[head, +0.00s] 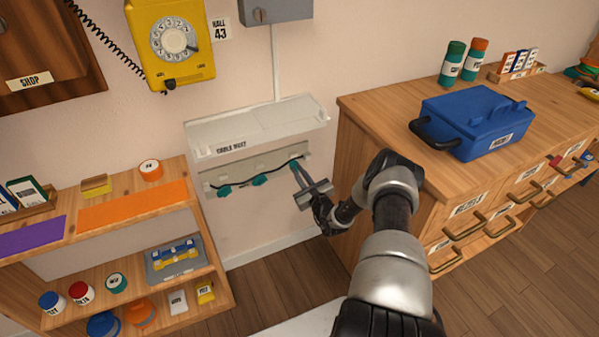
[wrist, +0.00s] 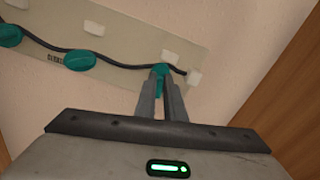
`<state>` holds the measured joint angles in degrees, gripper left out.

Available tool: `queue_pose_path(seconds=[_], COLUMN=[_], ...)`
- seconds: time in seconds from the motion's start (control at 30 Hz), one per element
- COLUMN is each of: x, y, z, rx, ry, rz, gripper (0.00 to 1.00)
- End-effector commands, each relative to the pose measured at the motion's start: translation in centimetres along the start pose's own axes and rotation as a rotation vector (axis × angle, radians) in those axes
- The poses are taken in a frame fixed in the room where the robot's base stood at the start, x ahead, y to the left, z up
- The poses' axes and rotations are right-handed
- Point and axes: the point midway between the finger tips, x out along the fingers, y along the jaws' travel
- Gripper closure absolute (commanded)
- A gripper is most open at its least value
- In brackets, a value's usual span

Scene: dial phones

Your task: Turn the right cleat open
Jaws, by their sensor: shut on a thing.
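The right cleat is a small teal piece on a pale wall plate (head: 225,178), below the cable duct (head: 230,140). In the wrist view the right cleat (wrist: 161,70) shows at the tips of my gripper (wrist: 161,82), whose two fingers are close together on it. In the head view my gripper (head: 296,168) reaches the right end of the plate. The middle cleat (wrist: 79,60) and the left cleat (wrist: 9,35) are teal and sit farther left. A dark cable (wrist: 115,65) runs along the cleats. The part of the right cleat between the fingers is hidden.
A wooden drawer cabinet (head: 370,140) with a blue toolbox (head: 475,115) stands close on the right of the plate. A wooden shelf (head: 185,180) stands on the left. A yellow dial phone (head: 160,75) hangs above. The floor (head: 275,290) below the plate is clear.

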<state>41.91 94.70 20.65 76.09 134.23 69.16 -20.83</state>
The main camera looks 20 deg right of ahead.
Motion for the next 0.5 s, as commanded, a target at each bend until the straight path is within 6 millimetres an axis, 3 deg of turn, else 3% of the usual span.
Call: queue_pose_path(seconds=[0.5], x=[-0.08], y=[0.89], z=[-0.26], rx=[-0.486], ry=[0.002], rz=[0.002], gripper=[1.00])
